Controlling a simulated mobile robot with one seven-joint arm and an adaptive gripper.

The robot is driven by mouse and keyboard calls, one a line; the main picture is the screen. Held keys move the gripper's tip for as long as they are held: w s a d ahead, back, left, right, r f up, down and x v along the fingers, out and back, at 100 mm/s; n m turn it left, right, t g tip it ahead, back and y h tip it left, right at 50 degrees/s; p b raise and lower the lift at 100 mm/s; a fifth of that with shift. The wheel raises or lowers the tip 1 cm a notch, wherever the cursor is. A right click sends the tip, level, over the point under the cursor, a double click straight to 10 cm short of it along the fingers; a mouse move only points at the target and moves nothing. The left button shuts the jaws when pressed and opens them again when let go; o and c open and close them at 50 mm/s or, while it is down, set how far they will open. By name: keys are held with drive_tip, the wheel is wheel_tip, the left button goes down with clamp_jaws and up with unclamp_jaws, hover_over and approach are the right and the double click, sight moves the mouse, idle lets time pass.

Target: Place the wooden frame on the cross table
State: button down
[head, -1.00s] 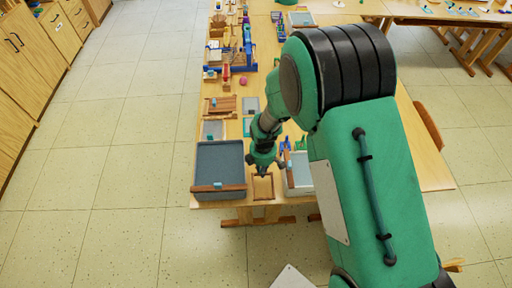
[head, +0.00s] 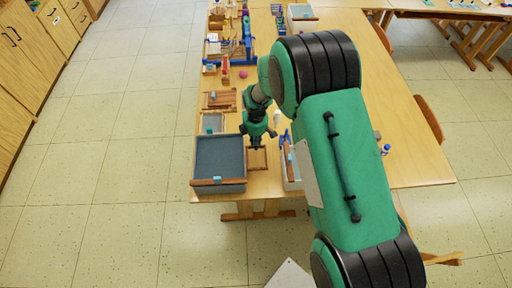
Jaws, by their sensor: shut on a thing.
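The small wooden frame (head: 257,168) shows at the near end of the long table, between the grey tray and the pale bin. My gripper (head: 256,146) points down at its far edge and is shut on it. My fingertips are small and dark here, so the exact grip is hard to see. Whether the frame touches the tabletop or hangs just above it, I cannot tell. Another table (head: 452,17) runs crosswise at the far right, beyond the long table.
The grey tray (head: 219,186) stands close left of the frame, and the pale bin (head: 291,170) close right, partly behind my arm. Art supplies crowd the long table's left side. The right part of the long table (head: 405,150) is mostly bare. A chair (head: 430,118) stands at its right edge.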

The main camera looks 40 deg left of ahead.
drive_tip(key=shift+f, duration=1.75)
drive_tip(key=shift+f+b, duration=0.15)
drive_tip(key=shift+b, duration=0.2)
drive_tip(key=c, duration=1.7)
unclamp_jaws()
drive_tip(key=shift+c, duration=0.2)
wheel_tip(320, 180, up, 12)
drive_tip(key=shift+r+p, duration=0.15)
drive_tip(key=shift+p, duration=0.6)
